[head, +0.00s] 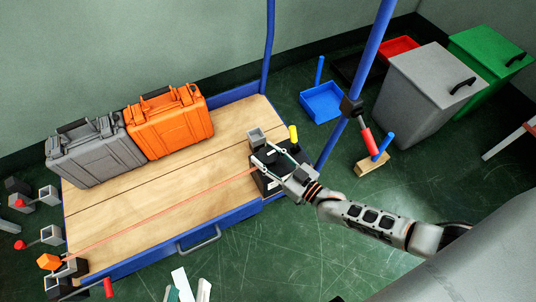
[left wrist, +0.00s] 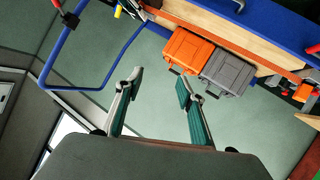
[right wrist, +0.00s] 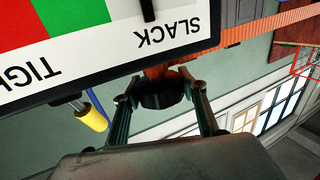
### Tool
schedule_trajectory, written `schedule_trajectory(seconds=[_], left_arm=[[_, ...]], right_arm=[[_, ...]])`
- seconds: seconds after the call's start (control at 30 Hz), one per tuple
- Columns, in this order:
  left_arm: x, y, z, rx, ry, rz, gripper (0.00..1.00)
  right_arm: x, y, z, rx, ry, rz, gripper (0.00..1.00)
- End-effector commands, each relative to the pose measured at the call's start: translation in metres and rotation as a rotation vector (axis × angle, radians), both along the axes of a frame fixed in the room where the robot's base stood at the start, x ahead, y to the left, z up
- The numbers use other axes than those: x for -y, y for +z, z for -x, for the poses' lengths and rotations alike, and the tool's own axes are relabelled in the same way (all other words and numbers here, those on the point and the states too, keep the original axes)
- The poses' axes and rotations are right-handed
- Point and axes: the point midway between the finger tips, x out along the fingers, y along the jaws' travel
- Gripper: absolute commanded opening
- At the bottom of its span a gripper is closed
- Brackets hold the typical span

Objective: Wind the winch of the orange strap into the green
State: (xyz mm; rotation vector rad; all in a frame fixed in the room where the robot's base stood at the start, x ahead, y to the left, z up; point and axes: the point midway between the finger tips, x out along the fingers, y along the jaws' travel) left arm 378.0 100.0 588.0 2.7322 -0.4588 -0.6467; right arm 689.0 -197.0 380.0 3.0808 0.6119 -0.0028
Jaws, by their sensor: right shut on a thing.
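The orange strap (head: 150,212) runs along the front of the wooden deck to the black winch box (head: 262,180) at its right end. In the right wrist view, the winch's gauge panel (right wrist: 120,60) is upside down, with red, green, "SLACK" and "TIGHT". Its black needle (right wrist: 148,10) stands on white, beside the green on the slack side. My right gripper (right wrist: 160,88) is shut on a dark round knob (right wrist: 163,98) below the panel; it also shows at the winch in the head view (head: 270,160).
A grey case (head: 95,155) and an orange case (head: 172,125) stand along the deck's back. A yellow handle (head: 294,134) sticks up beside the winch. Blue posts (head: 370,50) rise at the deck's right. Bins (head: 425,90) stand on the floor beyond.

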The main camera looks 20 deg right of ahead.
Motion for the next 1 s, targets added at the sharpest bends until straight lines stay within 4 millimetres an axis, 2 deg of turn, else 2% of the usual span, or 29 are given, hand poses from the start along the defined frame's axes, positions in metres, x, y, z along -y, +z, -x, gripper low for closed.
schedule_trajectory(seconds=[0.03,0.4,0.97,1.0], left_arm=[[-0.002,0.003,-0.002,0.012,-0.009,-0.024,0.39],[-0.012,0.001,-0.002,0.018,-0.036,-0.102,0.39],[-0.013,0.001,-0.003,0.022,-0.036,-0.110,0.39],[-0.013,0.001,-0.003,0.021,-0.035,-0.109,0.39]], right_arm=[[-0.002,0.005,-0.002,0.003,-0.038,-0.008,0.20],[0.000,0.001,-0.001,0.002,-0.214,-0.003,0.20],[0.001,0.001,-0.001,0.003,-0.246,-0.002,0.20],[0.001,0.001,-0.001,0.003,-0.246,-0.002,0.47]])
